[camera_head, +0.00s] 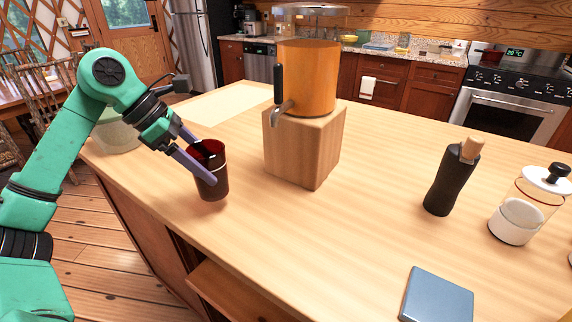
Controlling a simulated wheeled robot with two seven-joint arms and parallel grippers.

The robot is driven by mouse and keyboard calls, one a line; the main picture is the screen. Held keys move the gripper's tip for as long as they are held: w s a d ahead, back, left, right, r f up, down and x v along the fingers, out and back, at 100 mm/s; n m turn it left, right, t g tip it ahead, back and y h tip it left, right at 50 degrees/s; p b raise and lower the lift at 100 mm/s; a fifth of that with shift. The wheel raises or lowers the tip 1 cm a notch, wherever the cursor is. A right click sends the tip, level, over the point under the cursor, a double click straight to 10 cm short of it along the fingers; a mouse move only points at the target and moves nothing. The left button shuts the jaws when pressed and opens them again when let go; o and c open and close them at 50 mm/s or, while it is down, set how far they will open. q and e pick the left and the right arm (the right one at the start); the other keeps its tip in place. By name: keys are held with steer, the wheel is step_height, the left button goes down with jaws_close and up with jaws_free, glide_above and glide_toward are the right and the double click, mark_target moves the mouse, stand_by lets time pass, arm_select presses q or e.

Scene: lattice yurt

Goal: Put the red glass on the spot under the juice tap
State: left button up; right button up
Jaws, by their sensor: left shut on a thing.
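The dark red glass (212,186) is upright near the left front edge of the wooden counter. My left gripper (205,165) is shut on it, with its fingers at the glass's upper part. I cannot tell whether the glass's base touches the counter. The juice dispenser (308,80) holds orange juice and stands on a wooden block (305,150), to the right of the glass. Its tap (281,112) sticks out at the front left, above and to the right of the glass. No marked spot is clear below the tap. My right gripper is not in view.
A black bottle or mill (447,183), a glass jar (517,215) and a blue-grey box (437,297) are on the counter's right side. A pale bowl (117,135) is behind my left arm. The counter between block and black bottle is clear.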

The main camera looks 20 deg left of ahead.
arm_select(q)
steer(key=w+d+f+p, duration=0.1)
steer(key=w+d+p, duration=0.2)
steer(key=w+d+f+p, duration=0.1)
steer(key=w+d+p, duration=0.1)
steer(key=d, duration=0.2)
steer(key=w+d+f+p, duration=0.1)
steer(key=w+d+p, duration=0.2)
steer(key=shift+w+d+p, duration=0.15)
steer(key=shift+w+p, duration=0.2)
steer(key=shift+f, duration=0.15)
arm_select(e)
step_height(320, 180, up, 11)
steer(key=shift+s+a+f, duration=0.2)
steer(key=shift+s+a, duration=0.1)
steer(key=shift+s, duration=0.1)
arm_select(q)
steer(key=shift+w+f, duration=0.1)
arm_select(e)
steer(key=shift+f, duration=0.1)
arm_select(q)
steer(key=o, duration=1.2)
steer(key=shift+c, duration=0.2)
